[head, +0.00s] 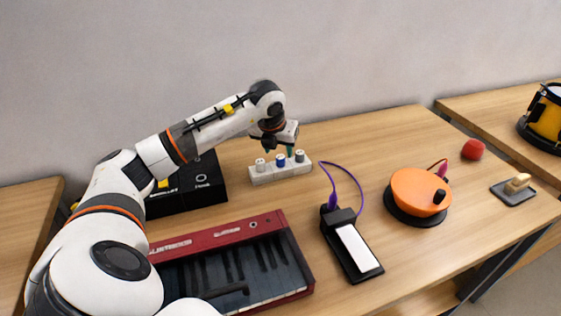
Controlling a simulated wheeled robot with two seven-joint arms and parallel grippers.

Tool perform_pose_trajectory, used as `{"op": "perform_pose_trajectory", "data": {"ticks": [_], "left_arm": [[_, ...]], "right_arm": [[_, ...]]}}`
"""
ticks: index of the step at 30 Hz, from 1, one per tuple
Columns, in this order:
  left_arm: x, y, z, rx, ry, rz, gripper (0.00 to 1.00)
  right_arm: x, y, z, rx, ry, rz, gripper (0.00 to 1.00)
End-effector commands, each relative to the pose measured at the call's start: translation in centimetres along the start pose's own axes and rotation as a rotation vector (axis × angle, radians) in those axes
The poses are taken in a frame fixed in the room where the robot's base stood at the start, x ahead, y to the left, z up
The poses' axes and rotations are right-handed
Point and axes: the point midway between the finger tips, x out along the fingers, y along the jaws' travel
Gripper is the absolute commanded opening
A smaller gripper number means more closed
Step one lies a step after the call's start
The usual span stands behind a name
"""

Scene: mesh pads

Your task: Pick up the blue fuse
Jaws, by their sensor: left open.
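The blue fuse (281,161) stands upright in the middle of a white fuse block (264,178) near the back of the table. A pale fuse (260,165) stands to its left and another pale fuse (299,156) to its right. One fingertip shows on each side above the blue fuse. Whether they touch it I cannot tell. My right gripper is not in view.
A black box (205,186) lies left of the block. A red keyboard (220,238) is in front. A black pedal (352,245) with a purple cable, an orange round device (419,190) and a red ball (473,149) are to the right.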

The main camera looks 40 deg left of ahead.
Motion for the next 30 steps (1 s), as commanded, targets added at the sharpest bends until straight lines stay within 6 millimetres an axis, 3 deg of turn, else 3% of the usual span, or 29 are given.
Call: {"op": "perform_pose_trajectory", "data": {"ticks": [12, 20, 27, 30], "left_arm": [[5.0, -0.4, -0.7, 0.001, -0.002, 0.000, 0.50], [5.2, -0.4, -0.7, 0.001, 0.001, 0.000, 0.50], [5.2, -0.4, -0.7, 0.001, 0.000, 0.000, 0.11], [5.2, -0.4, -0.7, 0.001, 0.001, 0.000, 0.00]], "right_arm": [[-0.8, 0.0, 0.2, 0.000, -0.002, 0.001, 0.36], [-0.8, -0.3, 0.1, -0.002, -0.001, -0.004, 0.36], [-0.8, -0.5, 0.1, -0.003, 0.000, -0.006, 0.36], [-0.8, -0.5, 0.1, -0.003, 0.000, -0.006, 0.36]]}}
